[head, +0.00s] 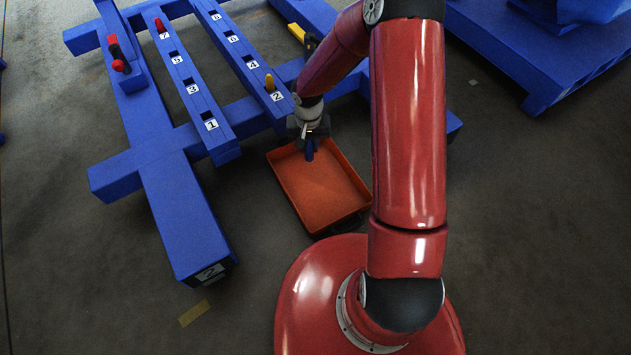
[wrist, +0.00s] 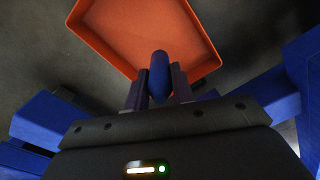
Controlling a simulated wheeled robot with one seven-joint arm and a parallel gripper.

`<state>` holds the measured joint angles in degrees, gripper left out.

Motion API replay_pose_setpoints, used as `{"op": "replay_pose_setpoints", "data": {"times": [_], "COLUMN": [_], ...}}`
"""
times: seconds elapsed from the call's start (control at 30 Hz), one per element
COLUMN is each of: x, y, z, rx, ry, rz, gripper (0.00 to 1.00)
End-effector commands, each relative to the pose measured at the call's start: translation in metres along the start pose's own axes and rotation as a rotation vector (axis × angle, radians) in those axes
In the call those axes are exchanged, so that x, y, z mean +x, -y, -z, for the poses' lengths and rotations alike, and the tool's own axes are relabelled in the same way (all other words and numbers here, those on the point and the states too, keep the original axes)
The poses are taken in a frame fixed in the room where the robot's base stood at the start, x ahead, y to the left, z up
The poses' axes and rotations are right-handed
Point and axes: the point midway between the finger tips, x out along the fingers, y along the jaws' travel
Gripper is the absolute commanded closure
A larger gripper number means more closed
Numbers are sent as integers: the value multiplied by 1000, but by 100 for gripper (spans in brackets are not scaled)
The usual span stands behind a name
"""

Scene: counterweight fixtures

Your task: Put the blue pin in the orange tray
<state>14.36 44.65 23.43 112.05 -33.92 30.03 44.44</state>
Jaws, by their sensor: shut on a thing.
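The blue pin (head: 309,150) is held in my gripper (head: 309,139), pointing down over the far left part of the orange tray (head: 316,195). In the wrist view the blue pin (wrist: 159,75) sits between the two fingers of my gripper (wrist: 158,88), which are shut on it. The orange tray (wrist: 143,28) lies beyond the pin's tip in that view, apparently empty. The tray sits low, just in front of the blue frame. I cannot tell the exact height of the pin above the tray.
A blue frame (head: 180,165) with numbered holes stands at the left and back. A blue platform (head: 560,50) is at the back right.

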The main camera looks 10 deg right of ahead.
Motion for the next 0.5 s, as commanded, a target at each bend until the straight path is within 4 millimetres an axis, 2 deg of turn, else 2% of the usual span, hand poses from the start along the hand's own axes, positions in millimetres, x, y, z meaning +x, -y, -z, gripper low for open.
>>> {"op": "replay_pose_setpoints", "data": {"times": [0.03, 0.3, 0.5], "x": [16, 89, 129], "y": [1, 0, 0], "z": [-2, -2, -1], "rx": [-2, -2, -3], "ry": [6, 5, 3], "rz": [0, 0, -1], "gripper": [100, 100, 100]}}
